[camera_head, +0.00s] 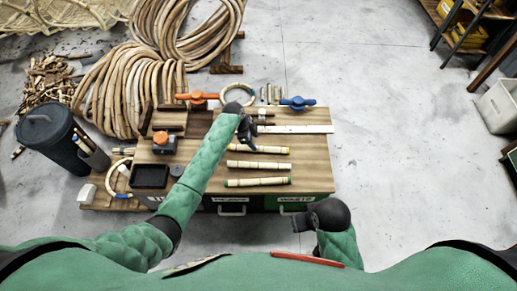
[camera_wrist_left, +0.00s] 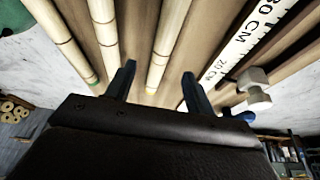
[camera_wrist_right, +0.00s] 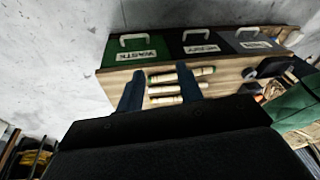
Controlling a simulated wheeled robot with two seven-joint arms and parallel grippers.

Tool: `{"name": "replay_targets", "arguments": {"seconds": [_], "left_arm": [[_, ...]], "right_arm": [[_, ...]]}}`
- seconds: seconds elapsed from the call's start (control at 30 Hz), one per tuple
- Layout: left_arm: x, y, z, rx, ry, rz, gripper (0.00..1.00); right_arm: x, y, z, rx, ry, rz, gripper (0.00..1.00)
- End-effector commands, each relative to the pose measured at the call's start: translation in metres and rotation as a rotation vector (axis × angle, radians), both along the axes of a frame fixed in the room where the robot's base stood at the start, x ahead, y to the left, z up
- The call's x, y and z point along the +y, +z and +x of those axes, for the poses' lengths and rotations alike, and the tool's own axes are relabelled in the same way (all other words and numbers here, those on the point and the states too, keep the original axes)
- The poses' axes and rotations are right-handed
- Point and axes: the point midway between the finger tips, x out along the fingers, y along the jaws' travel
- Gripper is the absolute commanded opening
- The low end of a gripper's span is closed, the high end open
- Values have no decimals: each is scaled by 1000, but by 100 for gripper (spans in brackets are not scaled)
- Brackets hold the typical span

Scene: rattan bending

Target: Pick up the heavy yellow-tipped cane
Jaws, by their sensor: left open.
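Three pale canes lie side by side on the wooden bench. The yellow-tipped cane (camera_head: 258,149) is the farthest from me, nearest the white ruler; it also shows in the left wrist view (camera_wrist_left: 169,40). The middle cane (camera_head: 258,165) and the green-tipped cane (camera_head: 258,182) lie nearer me. My left gripper (camera_head: 247,137) is open above the far side of the bench. In the left wrist view its fingers (camera_wrist_left: 158,74) stand apart, with the yellow-tipped cane showing between them. My right gripper (camera_head: 298,223) is open and empty off the bench's front edge; its fingers show apart (camera_wrist_right: 161,75).
The white ruler (camera_head: 295,129) lies behind the canes. An orange clamp (camera_head: 198,97) and a blue clamp (camera_head: 297,103) sit at the back. A black tray (camera_head: 150,176) is at the left. Labelled bins, including green WASTE (camera_wrist_right: 137,51), line the front.

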Motion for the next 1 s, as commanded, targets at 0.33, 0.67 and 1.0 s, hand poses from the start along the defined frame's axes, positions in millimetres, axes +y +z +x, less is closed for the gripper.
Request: {"name": "replay_targets", "arguments": {"seconds": [0.33,0.67,1.0], "left_arm": [[-12,-32,1,3,1,0,54],[-21,-59,0,0,1,1,54],[-21,-59,0,0,1,1,22]], "right_arm": [[-5,16,-4,24,-13,-13,36],[-18,20,-10,47,-24,-37,36],[-17,19,-10,46,-17,-37,36]]}}
